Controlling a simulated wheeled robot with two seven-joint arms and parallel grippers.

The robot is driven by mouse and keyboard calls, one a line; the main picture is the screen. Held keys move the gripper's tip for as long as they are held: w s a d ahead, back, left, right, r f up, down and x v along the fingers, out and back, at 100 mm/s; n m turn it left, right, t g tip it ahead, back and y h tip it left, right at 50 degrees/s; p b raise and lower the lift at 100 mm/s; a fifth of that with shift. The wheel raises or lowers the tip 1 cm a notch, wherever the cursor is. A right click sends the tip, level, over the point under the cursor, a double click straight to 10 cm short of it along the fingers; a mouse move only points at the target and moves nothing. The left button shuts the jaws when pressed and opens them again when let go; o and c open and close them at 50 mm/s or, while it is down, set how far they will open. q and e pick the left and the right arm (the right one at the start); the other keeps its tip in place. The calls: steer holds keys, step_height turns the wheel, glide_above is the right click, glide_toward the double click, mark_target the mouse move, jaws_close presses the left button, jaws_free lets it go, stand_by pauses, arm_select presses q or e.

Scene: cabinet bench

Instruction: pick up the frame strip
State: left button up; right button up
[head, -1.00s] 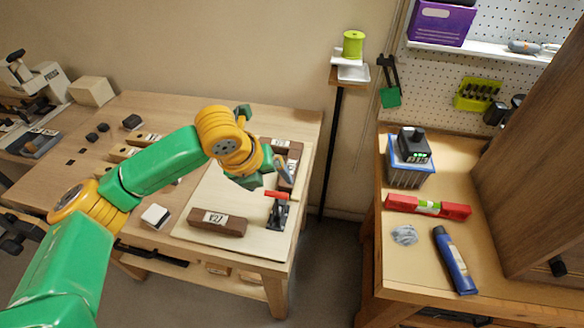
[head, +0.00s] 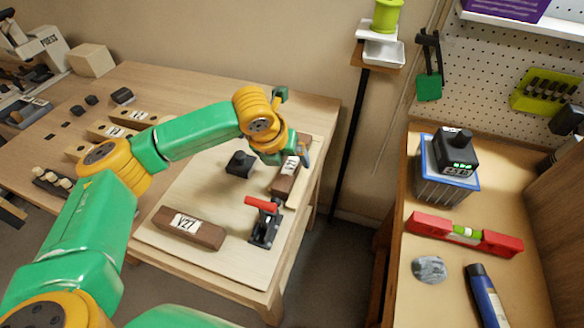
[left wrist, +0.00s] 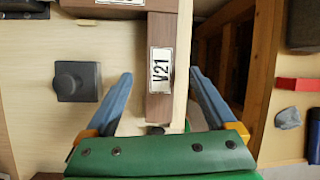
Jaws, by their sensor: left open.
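A brown frame strip labelled V21 (head: 284,185) lies on the pale board (head: 205,170) along its right side. In the left wrist view the strip (left wrist: 160,108) runs lengthwise between my fingers. My left gripper (left wrist: 160,75) is open, with one blue finger on each side of the strip and a gap to both. In the head view my left gripper (head: 293,155) is over the strip and hides part of it. Another brown strip, labelled V27 (head: 188,228), lies at the board's front. My right gripper is not in view.
A red-handled clamp (head: 264,222) stands at the board's front right. A dark knobbed block (head: 240,163) sits left of the V21 strip. Another brown strip (left wrist: 105,8) crosses its far end. A second bench (head: 400,255) with a red level (head: 463,234) is to the right.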

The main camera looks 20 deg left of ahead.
arm_select(q)
steer(key=shift+x, duration=1.2)
steer(key=shift+r, duration=0.15)
jaws_close()
